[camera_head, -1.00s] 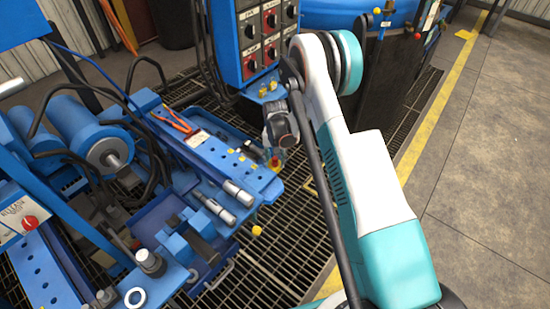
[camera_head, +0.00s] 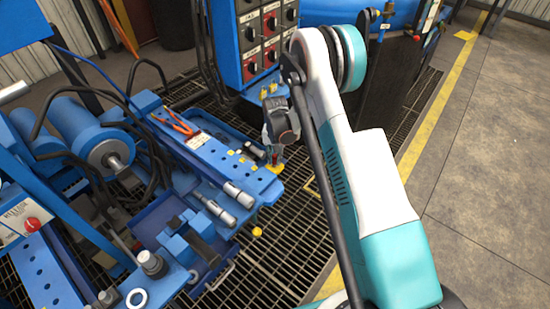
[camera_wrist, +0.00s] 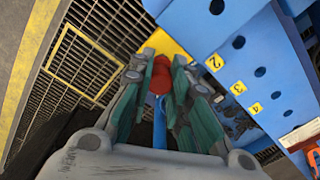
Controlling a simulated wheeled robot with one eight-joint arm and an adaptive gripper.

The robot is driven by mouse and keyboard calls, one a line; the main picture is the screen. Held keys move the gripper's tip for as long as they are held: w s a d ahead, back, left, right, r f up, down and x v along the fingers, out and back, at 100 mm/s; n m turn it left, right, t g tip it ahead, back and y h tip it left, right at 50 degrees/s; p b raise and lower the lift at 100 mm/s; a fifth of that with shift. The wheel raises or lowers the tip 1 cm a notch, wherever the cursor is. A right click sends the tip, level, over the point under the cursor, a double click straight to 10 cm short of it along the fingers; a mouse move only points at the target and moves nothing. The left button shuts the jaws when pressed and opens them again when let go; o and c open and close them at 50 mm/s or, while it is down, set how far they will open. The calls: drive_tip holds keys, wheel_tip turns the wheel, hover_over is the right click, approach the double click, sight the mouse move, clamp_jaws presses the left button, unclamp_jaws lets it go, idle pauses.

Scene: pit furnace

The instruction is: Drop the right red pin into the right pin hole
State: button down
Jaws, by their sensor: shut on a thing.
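The red pin (camera_wrist: 161,74) is between the fingers of my gripper (camera_wrist: 160,82) in the wrist view, and the gripper is shut on it. In the head view the red pin (camera_head: 274,157) shows just below my gripper (camera_head: 275,148), at the right end of the blue perforated beam (camera_head: 205,150). The wrist view shows holes in the blue beam (camera_wrist: 250,55) beside yellow labels 2, 3 and 4. A yellow surface (camera_wrist: 160,42) lies just beyond the pin. The pin's lower end and any hole under it are hidden, so I cannot tell if it is in a hole.
A blue control panel (camera_head: 262,38) with knobs stands behind my gripper. Two silver cylinders (camera_head: 229,200) lie on the near side of the beam. Orange-handled pliers (camera_head: 176,122) lie at the back. Grating floor (camera_head: 290,235) is open to the right.

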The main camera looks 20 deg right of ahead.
drive_tip(key=shift+r+p, duration=1.25)
drive_tip(key=shift+r, duration=1.8)
drive_tip(key=s+a+r, duration=0.3)
drive_tip(key=s+a, duration=0.2)
drive_tip(key=a, duration=0.2)
drive_tip(key=shift+a+f+b, duration=0.15)
drive_tip(key=shift+f+b, duration=0.8)
drive_tip(key=shift+f, duration=1.6)
drive_tip(key=shift+a+f+b, duration=0.1)
drive_tip(key=shift+f+b, duration=0.8)
drive_tip(key=shift+f, duration=1.65)
drive_tip(key=c, duration=1.4)
unclamp_jaws()
drive_tip(key=shift+c, duration=0.2)
